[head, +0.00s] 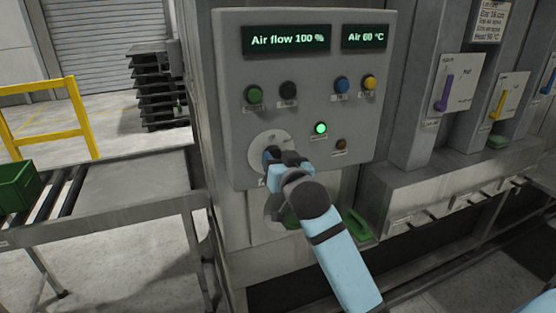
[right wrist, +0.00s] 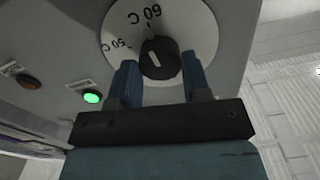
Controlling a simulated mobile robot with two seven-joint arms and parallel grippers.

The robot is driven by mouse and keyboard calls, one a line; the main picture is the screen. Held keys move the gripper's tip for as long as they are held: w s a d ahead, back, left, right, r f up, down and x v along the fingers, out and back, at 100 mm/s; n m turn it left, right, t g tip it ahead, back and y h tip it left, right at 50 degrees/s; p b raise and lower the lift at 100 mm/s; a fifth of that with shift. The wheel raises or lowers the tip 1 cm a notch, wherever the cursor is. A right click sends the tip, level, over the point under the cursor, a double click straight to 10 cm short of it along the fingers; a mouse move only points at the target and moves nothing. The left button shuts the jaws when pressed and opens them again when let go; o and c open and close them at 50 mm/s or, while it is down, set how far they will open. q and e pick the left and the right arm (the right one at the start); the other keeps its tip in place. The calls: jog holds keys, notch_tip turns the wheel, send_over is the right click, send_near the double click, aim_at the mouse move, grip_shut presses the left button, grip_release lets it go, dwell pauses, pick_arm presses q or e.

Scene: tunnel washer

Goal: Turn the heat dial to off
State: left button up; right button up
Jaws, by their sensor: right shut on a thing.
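The heat dial (head: 256,142) is a pale round plate on the grey control panel, partly hidden by my right gripper (head: 278,158) in the head view. In the right wrist view its plate (right wrist: 196,30) shows upside-down marks 50 C and 60 C, and its black knob (right wrist: 159,57) has a white line pointing toward 60 C. My right gripper's blue fingers stand on both sides of the knob, shut on it. The panel display (head: 365,38) reads Air 60 °C. My left gripper is in neither view.
Buttons and a lit green lamp (head: 320,128) are above right. A roller conveyor (head: 130,185) stands left; lever panels (head: 459,83) stand right.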

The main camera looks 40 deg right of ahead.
jog(key=n, duration=1.3)
jog(key=shift+r, duration=0.1)
jog(key=n, duration=0.4)
jog(key=shift+d, duration=0.1)
jog(key=n, duration=0.5)
jog(key=shift+r, duration=0.15)
jog(key=n, duration=0.4)
jog(key=shift+w+n, duration=0.1)
jog(key=shift+n, duration=0.2)
jog(key=n, duration=0.4)
jog(key=shift+n, duration=2.2)
